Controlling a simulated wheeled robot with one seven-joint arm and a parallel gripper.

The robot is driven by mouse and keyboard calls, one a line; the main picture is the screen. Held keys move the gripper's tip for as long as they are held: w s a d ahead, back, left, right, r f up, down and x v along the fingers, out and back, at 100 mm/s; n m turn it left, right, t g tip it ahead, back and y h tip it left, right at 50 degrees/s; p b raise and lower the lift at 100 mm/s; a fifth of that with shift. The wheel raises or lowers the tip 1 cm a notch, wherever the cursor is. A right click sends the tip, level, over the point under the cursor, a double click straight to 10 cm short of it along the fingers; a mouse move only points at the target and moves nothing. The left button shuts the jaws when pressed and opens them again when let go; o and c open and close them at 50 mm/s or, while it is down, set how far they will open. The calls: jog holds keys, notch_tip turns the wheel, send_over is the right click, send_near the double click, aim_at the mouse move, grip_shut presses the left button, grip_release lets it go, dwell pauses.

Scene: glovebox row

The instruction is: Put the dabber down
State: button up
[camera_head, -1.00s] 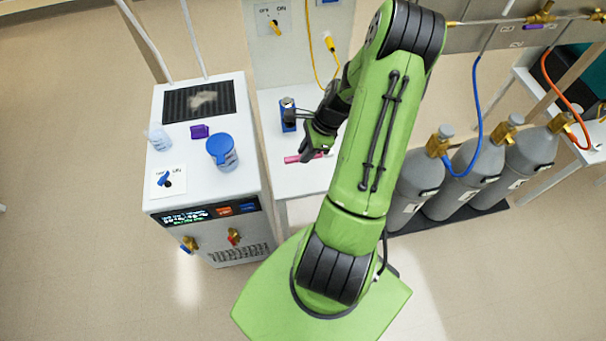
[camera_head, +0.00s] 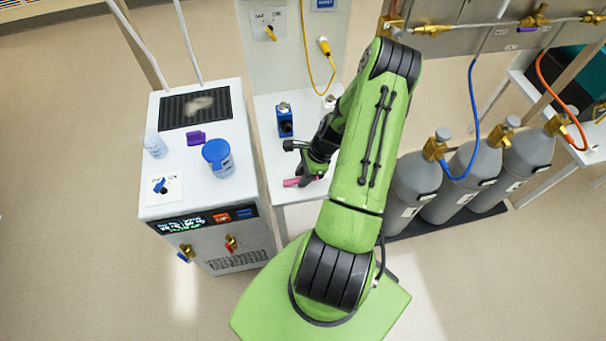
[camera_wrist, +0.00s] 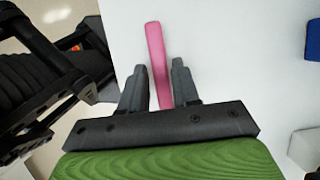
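The dabber, which I take to be the pink stick (camera_head: 291,183), shows near the front edge of the white table (camera_head: 287,160). In the wrist view the pink stick (camera_wrist: 156,55) runs lengthwise between my two fingers, with narrow gaps on both sides. My gripper (camera_wrist: 159,80) is open around it. In the head view my gripper (camera_head: 308,176) is low at the table's front, and it and the arm hide the stick's right end. I cannot tell whether the stick lies flat on the tabletop.
A blue holder (camera_head: 285,121) and a white bottle (camera_head: 328,103) stand farther back on the table. To the left, a white cabinet carries a blue-lidded jug (camera_head: 219,158), a purple block (camera_head: 195,138) and a small bottle (camera_head: 155,144). Grey gas cylinders (camera_head: 416,185) stand to the right.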

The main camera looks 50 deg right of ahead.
jog(key=shift+o, duration=0.7)
jog(key=shift+d, duration=0.1)
jog(key=p+v, duration=0.1)
jog(key=v, duration=1.5)
jog(key=w+a+r+n+h, duration=0.2)
jog(key=a+r+n, duration=0.4)
jog(key=a+r, duration=0.15)
jog(key=w+a+r+n+h, duration=0.2)
jog(key=a+r+n, duration=0.4)
jog(key=a+r, duration=0.15)
jog(key=s+a+r+n+t, duration=0.3)
jog(key=s+a+r+n, duration=0.4)
jog(key=s+a+n, duration=0.3)
jog(key=a+n, duration=0.2)
jog(key=shift+s+r+n, duration=0.3)
jog(key=shift+r+n, duration=0.05)
jog(key=shift+n, duration=0.05)
